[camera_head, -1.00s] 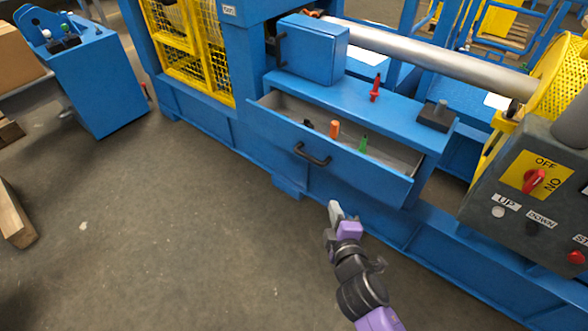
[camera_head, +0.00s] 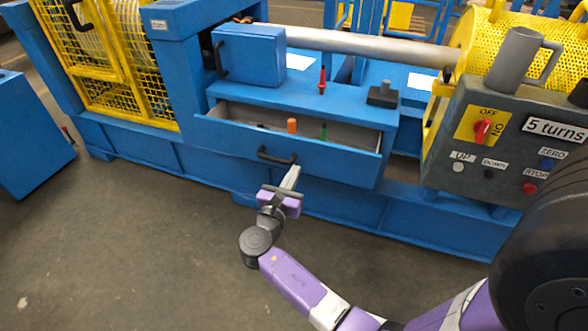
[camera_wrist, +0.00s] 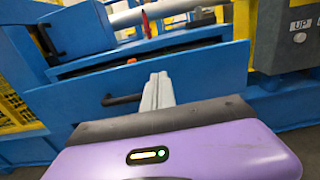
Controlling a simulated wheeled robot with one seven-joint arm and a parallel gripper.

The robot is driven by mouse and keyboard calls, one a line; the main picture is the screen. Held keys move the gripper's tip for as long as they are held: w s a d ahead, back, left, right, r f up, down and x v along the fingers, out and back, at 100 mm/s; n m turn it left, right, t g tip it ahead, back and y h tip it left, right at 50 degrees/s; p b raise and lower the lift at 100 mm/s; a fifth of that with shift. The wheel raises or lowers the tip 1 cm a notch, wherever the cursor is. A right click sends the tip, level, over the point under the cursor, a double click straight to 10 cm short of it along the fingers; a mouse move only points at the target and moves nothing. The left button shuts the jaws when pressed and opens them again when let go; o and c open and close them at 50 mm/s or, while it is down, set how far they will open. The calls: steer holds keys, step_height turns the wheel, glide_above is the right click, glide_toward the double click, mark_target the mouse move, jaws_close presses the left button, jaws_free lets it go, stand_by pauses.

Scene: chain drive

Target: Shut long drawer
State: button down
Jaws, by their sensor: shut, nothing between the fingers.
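The long blue drawer (camera_head: 330,160) is pulled partly out of the blue machine, with a black handle (camera_head: 277,156) on its front. Inside it, an orange item (camera_head: 292,126) and a green item (camera_head: 323,131) show. My gripper (camera_head: 292,176) is shut and empty, just in front of the drawer, right of the handle and slightly below it. In the wrist view the shut fingers (camera_wrist: 158,90) point at the drawer front (camera_wrist: 205,75), with the handle (camera_wrist: 122,99) to their left. I cannot tell whether the fingertips touch the front.
Above the drawer are a small blue cabinet (camera_head: 250,55), a red item (camera_head: 322,80) and a black block (camera_head: 383,95). A grey control panel (camera_head: 510,140) stands at the right, with a yellow mesh guard (camera_head: 500,50) behind it. The floor (camera_head: 130,240) at left is clear.

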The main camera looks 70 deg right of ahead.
mark_target(311, 142)
steer(key=d+b, duration=0.1)
steer(key=d, duration=0.7)
steer(key=d+b, duration=0.1)
steer(key=d, duration=0.3)
steer(key=shift+w+b, duration=0.35)
steer(key=shift+w, duration=0.05)
steer(key=shift+d, duration=0.1)
steer(key=d, duration=0.4)
steer(key=d+b, duration=0.1)
steer(key=d, duration=0.3)
steer(key=w+d+b, duration=0.1)
steer(key=d, duration=0.3)
steer(key=shift+f, duration=0.1)
steer(key=shift+d+r, duration=0.2)
steer(key=shift+r, duration=0.05)
steer(key=shift+s+d, duration=0.1)
